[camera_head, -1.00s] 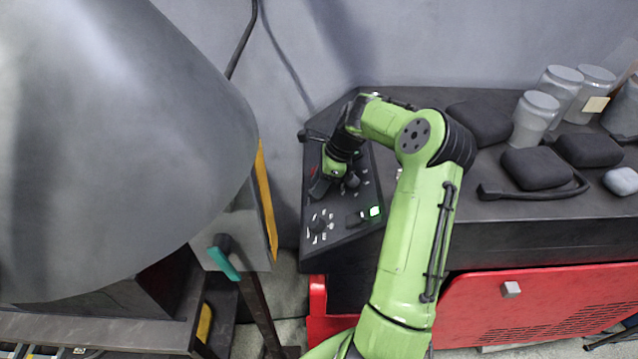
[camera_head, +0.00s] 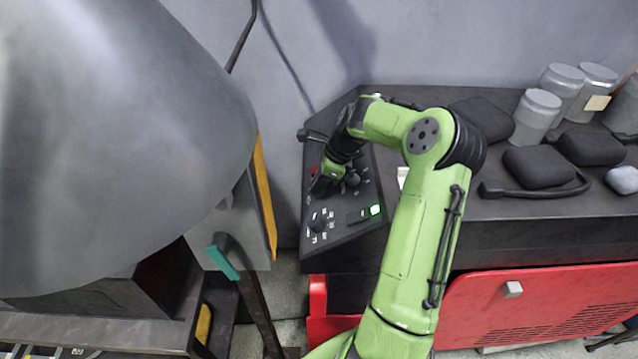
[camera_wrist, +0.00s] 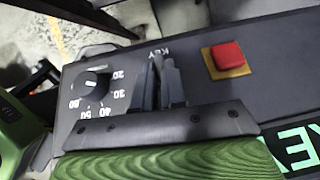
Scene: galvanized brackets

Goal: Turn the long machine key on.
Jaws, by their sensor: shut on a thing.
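The dark control panel (camera_head: 352,236) stands at the left end of the bench, with knobs and a lit green display (camera_head: 375,210). My gripper (camera_head: 324,187) reaches down to the panel's left part.
In the wrist view a red button (camera_wrist: 228,56) on a yellow plate is right of the fingers, and a numbered dial (camera_wrist: 90,84) is left. Dark pouches (camera_head: 537,166) and grey jars (camera_head: 535,113) stand on the bench at right. A large grey shape (camera_head: 110,150) fills the left.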

